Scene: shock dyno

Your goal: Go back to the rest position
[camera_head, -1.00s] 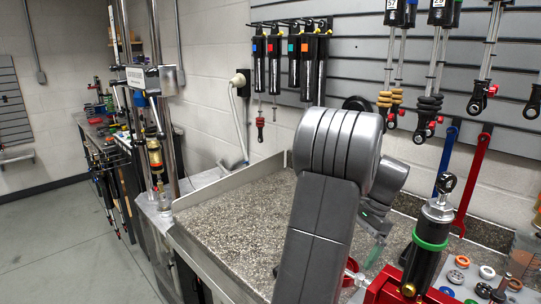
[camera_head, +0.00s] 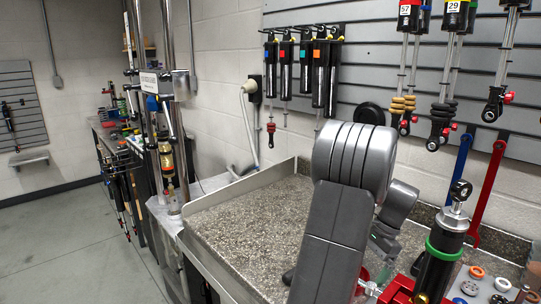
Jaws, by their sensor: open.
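My arm rises over the grey speckled bench top (camera_head: 245,230) in the head view and hides much of its own far end. My gripper (camera_head: 381,270) is only partly visible low behind the arm, with a greenish finger part showing. It is open, and I see nothing held in it. A black shock absorber with a green ring (camera_head: 436,260) stands just to its right, by a red clamp or vise part (camera_head: 397,291). Whether the gripper touches either one cannot be told.
Shock absorbers hang on the slatted wall (camera_head: 300,68). Blue (camera_head: 459,165) and red (camera_head: 487,185) wrenches hang at right. Small coloured rings (camera_head: 475,271) lie at lower right. A dyno column (camera_head: 170,120) stands left of the bench. The floor (camera_head: 70,250) at left is clear.

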